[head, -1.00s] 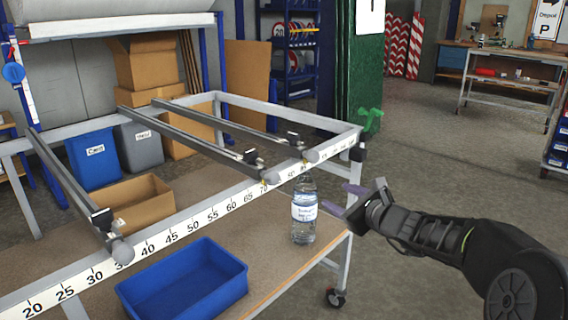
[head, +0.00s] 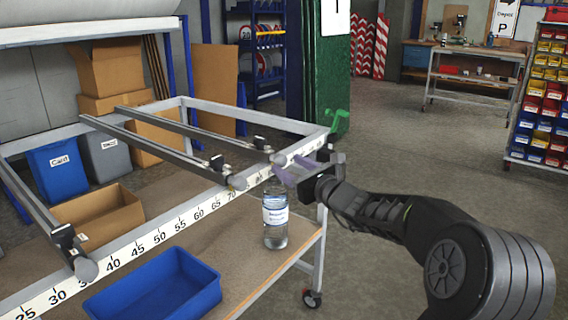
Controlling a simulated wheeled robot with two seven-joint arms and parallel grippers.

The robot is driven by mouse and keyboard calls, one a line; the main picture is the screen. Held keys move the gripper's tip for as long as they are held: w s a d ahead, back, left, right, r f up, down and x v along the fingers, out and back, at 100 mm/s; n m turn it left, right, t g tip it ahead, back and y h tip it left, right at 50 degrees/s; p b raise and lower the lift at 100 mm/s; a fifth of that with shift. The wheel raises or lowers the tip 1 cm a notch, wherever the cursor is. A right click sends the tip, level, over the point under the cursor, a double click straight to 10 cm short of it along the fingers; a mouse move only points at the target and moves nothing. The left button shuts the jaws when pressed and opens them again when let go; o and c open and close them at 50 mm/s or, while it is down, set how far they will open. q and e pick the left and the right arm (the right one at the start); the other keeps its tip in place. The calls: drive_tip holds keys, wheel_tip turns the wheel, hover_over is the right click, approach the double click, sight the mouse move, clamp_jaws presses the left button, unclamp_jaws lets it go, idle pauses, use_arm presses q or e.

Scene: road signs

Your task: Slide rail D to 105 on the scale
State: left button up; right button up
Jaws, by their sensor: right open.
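Three grey rails lie across a light metal frame with a number scale (head: 150,240) along its front bar. The left rail (head: 35,205) ends in a grey knob near 35. The middle rail (head: 150,145) ends just past 70. The right rail (head: 190,130) ends further right, close to my gripper, where the numbers are too small to read. I cannot read which rail is D, and 105 is not legible. My right gripper (head: 296,169) is open, its purple fingers at the front bar just right of the right rail's knob (head: 279,158). Contact is unclear. My left gripper is out of view.
A water bottle (head: 275,219) stands on the lower shelf below my right gripper. A blue bin (head: 160,300) and a cardboard box (head: 100,219) are also on that shelf. A green post (head: 322,75) stands behind the frame's right corner. The floor to the right is open.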

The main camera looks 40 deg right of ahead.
sight(284, 162)
drive_tip(key=shift+w, duration=1.55)
drive_tip(key=shift+c, duration=0.5)
clamp_jaws()
